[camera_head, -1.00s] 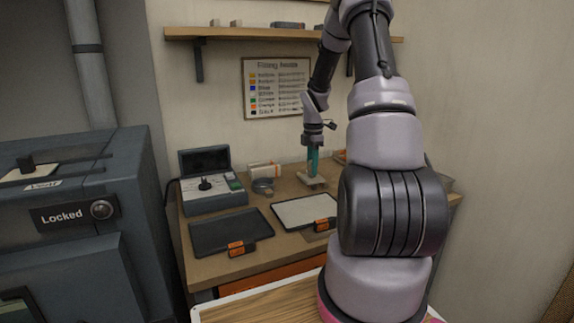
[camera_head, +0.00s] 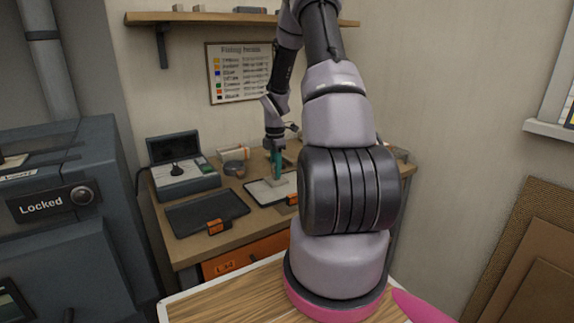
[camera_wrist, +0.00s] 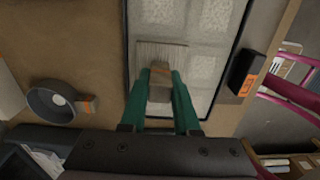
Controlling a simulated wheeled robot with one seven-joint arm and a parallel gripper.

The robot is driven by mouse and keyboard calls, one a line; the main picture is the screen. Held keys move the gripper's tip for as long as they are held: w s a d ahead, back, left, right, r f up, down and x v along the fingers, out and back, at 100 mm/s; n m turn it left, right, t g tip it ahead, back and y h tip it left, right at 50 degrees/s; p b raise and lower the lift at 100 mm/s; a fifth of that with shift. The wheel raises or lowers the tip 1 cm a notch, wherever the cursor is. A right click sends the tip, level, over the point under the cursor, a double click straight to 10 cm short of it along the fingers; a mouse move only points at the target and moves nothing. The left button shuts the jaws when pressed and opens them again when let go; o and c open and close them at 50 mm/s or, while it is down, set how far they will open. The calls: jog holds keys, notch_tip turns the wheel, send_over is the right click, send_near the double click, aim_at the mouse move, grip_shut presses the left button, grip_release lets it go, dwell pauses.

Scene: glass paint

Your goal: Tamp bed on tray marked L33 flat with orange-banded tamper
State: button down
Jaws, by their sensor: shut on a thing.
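My gripper (camera_wrist: 160,82) has green fingers shut on the handle of the tamper, which has an orange band (camera_wrist: 160,71). The tamper's flat pale plate (camera_wrist: 148,50) is over the near left part of the bed; I cannot tell whether it touches. The pale bed (camera_wrist: 215,50) shows several lighter patches parted by smoother bands. It fills a dark-rimmed tray (camera_wrist: 128,60) with an orange-labelled black block (camera_wrist: 243,72) at its side; the label is not legible. In the head view my gripper (camera_head: 276,163) is above this tray's back part, and the bed (camera_head: 262,192) is partly visible.
A dark empty-looking tray (camera_head: 200,214) with an orange tag lies to the left. A grey device with an open lid (camera_head: 185,180) stands behind it. A round grey cup (camera_wrist: 50,103) with an orange tag is beside the tray. A shelf (camera_head: 230,19) hangs above.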

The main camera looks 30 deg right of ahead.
jog(key=a, duration=0.6)
jog(key=shift+a, duration=0.1)
jog(key=s, duration=0.5)
jog(key=shift+s, duration=0.25)
jog(key=d, duration=1.2)
jog(key=shift+d, duration=0.35)
jog(key=shift+f, duration=0.1)
jog(key=shift+f, duration=0.1)
jog(key=shift+f, duration=0.15)
jog(key=shift+f, duration=0.3)
